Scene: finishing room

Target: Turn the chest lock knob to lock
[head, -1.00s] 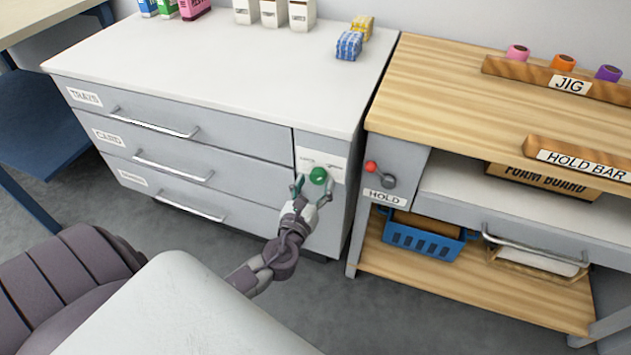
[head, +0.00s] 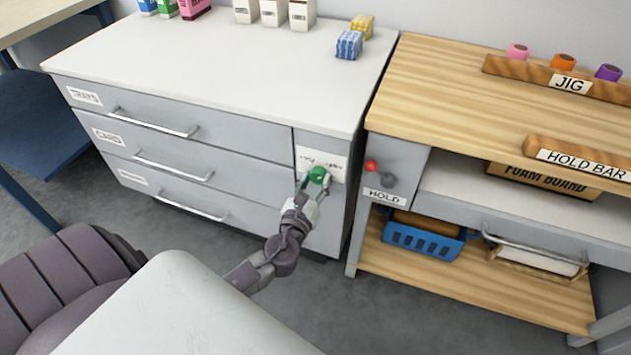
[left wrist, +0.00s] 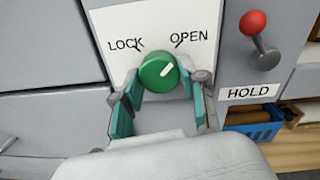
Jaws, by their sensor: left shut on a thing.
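The green lock knob (head: 319,175) is on the right front panel of the grey chest (head: 215,95). In the left wrist view the knob (left wrist: 158,72) has a white pointer mark tilted up and right, toward the OPEN side of the white label (left wrist: 155,30); LOCK is at the left. My left gripper (head: 315,183) is shut on the knob, with one finger at each side. In the left wrist view its fingers (left wrist: 160,98) flank the knob, the right one close to its edge. My right gripper is not in view.
A HOLD lever with a red ball (head: 371,166) is just right of the chest, on a wooden workbench (head: 460,90). A blue basket (head: 425,238) sits on the bench's lower shelf. Drawer handles (head: 155,124) stick out left of the knob. Small boxes stand on the chest top.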

